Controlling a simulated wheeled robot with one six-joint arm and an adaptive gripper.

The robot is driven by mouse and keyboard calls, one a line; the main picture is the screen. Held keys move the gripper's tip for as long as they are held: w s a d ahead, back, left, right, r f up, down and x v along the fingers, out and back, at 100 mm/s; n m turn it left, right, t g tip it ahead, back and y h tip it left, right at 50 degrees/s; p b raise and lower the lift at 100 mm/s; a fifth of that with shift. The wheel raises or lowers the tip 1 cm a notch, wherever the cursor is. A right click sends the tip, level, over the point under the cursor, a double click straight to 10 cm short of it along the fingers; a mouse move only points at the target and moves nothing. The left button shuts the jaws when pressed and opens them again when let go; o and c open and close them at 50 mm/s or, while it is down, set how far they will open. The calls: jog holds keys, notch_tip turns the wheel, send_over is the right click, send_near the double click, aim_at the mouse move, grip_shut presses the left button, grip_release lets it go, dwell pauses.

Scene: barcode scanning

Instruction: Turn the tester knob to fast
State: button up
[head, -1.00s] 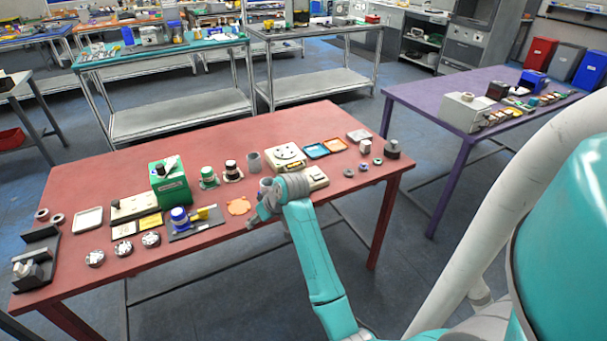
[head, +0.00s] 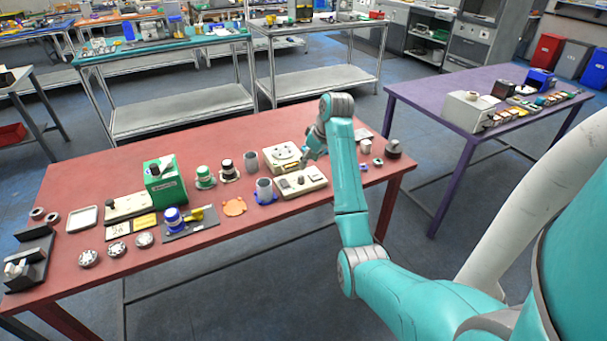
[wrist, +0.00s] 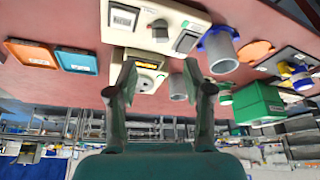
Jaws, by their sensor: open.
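A cream box with a small dark knob and flat panels (head: 300,182) lies near the table's front edge. It also shows at the top of the wrist view (wrist: 145,38), its dark knob (wrist: 160,24) between a white panel and a grey one. I cannot read the knob's setting. Behind it is a second cream box with a round dial (head: 284,155), partly seen between my fingers in the wrist view (wrist: 150,78). My gripper (head: 311,152) is open and empty, above the table near these two boxes; the wrist view shows its fingers spread apart (wrist: 160,82).
A grey cup in a blue holder (head: 265,190) stands left of the knobbed box, with an orange piece (head: 234,207) beyond. A green box (head: 165,184) is further left. Orange and blue trays (wrist: 76,60) lie beside the boxes. The red table (head: 210,255) has bare front space.

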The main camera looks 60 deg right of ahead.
aim_at(301, 176)
jog(key=x, duration=0.8)
jog(key=shift+w+f, duration=0.1)
jog(key=shift+f, duration=0.15)
grip_shut()
